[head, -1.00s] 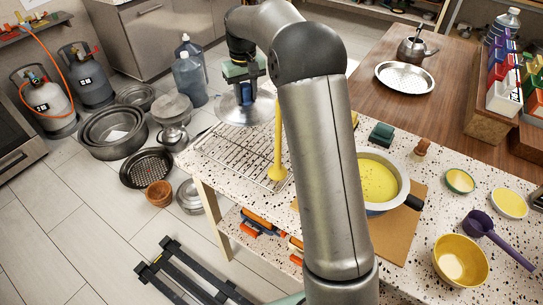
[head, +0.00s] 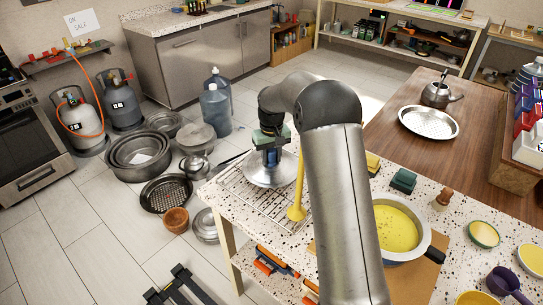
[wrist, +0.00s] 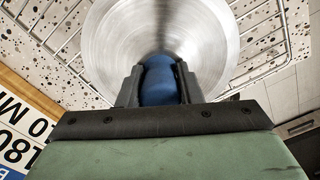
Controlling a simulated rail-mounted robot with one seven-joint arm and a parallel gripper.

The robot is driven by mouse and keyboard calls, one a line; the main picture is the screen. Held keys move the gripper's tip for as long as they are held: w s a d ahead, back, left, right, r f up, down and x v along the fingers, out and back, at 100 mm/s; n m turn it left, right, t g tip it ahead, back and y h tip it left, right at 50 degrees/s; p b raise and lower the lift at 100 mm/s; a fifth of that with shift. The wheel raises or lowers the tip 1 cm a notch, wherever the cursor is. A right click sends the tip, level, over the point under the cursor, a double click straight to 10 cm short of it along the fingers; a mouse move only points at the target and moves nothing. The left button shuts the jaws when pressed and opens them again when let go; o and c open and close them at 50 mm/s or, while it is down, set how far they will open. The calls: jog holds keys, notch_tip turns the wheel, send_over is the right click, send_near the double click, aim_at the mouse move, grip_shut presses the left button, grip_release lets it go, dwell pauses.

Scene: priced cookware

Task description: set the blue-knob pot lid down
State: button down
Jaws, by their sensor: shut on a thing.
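The pot lid (head: 262,181) is a round, brushed-metal disc, seen in the head view above the far part of the wire rack (head: 252,208) on the speckled counter. I cannot tell whether it touches the rack. My gripper (head: 270,150) is above the lid, pointing down. In the wrist view the blue knob (wrist: 160,80) sits between the two dark fingers of my gripper (wrist: 158,88), which are shut on it. The lid (wrist: 160,30) spreads out beyond the knob, with rack wires (wrist: 68,62) showing past its edge.
A yellow long-handled utensil (head: 298,211) is close right of the lid, over the rack. A pot of yellow liquid (head: 396,229), a green block (head: 403,181) and a wooden pestle-like piece (head: 443,199) stand further right. A metal plate (head: 428,122) lies on the wooden table.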

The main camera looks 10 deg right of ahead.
jog(key=shift+f, duration=0.15)
jog(key=c, duration=1)
grip_release()
notch_tip(320, 180, up, 12)
jog(key=shift+r+b, duration=0.2)
jog(key=shift+b, duration=0.6)
